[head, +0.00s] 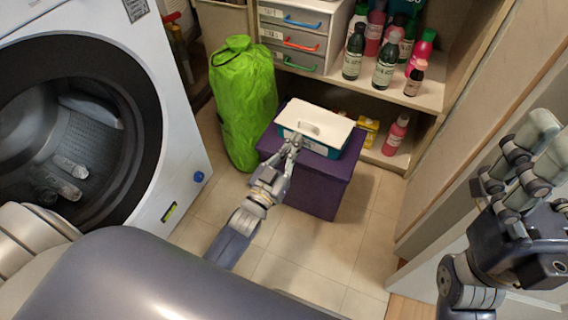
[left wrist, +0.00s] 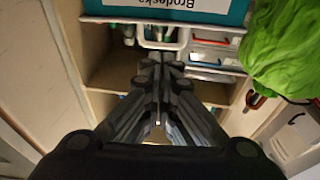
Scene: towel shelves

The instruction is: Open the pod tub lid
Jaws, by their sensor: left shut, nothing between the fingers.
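The pod tub (head: 324,150) is teal with a white lid (head: 326,115) that has a recessed handle. The lid lies flat on the tub, and the tub stands on a purple box (head: 322,185). My left gripper (head: 295,141) is shut and empty, its tips at the tub's front edge just below the lid handle; contact is unclear. In the left wrist view the tub's teal side with an upside-down label (left wrist: 170,8) is at the top, above my shut left fingertips (left wrist: 161,60). My right gripper (head: 508,160) is at the right, away from the tub.
A green bag (head: 243,100) stands left of the purple box, beside a white washing machine (head: 172,100). Shelves with bottles (head: 385,65) and small drawers (head: 292,40) stand behind. A yellow box (head: 367,131) and pink bottle (head: 396,136) are on the low shelf. Floor in front is clear.

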